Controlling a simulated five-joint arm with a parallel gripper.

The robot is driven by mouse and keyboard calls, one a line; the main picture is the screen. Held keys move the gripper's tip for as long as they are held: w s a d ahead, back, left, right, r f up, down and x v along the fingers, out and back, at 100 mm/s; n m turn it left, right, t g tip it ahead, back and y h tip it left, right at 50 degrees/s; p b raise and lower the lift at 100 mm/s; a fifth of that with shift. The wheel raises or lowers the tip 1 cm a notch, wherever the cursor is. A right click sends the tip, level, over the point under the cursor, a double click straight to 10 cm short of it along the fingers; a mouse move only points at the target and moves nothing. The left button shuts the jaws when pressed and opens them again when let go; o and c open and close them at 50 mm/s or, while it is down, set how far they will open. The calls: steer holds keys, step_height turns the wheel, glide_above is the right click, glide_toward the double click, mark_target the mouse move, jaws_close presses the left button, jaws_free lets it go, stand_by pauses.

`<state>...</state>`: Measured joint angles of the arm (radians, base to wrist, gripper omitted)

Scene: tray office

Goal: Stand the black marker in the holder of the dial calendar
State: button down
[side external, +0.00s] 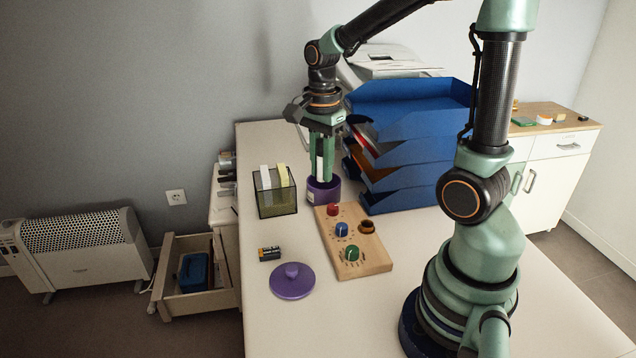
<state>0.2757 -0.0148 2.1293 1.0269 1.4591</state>
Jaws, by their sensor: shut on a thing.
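My gripper (322,178) points straight down over a purple cup (324,194), its fingertips at or just inside the cup's rim. It is shut on a slim thing with a white body (319,168), seen as an upright strip between the fingers; this is likely the marker, but no black part of it can be made out. Its lower end is hidden by the cup and fingers. The dial calendar (372,262) is a wooden board with red, blue and green knobs. Its brown ring-shaped holder (367,227) is at the right edge and looks empty.
A mesh basket (275,205) with white and yellow items stands left of the cup. Blue stacked trays (410,150) rise close behind on the right. A purple lid (292,282) and batteries (269,253) lie in front.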

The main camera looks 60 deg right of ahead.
steer(key=shift+s+d+f, duration=1.1)
steer(key=shift+s+f, duration=0.25)
steer(key=shift+f, duration=0.55)
steer(key=shift+s+d+f, duration=1.15)
steer(key=shift+s+f, duration=0.25)
steer(key=shift+f, duration=0.55)
steer(key=shift+s+d+f, duration=1.1)
steer(key=shift+s+f, duration=0.25)
steer(key=shift+f, duration=0.55)
steer(key=shift+f, duration=1)
steer(key=shift+s+a+f, duration=0.1)
steer(key=shift+f, duration=0.1)
